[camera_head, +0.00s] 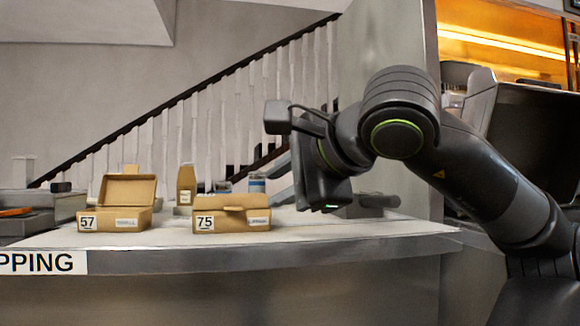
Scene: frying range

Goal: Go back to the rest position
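My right arm comes in from the right, and its gripper (318,172) is over the right part of the counter, to the right of the boxes and apart from them. The gripper is turned so that its fingers cannot be made out clearly; whether it is open or shut cannot be told. I see nothing clearly held in it. My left gripper is not in view.
On the pale counter (350,233) stand an open cardboard box marked 57 (113,218) and a box marked 75 (231,219) with its flap up. A brown bag or bottle (186,184) and a small jar (257,183) stand behind. The counter's front strip is clear.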

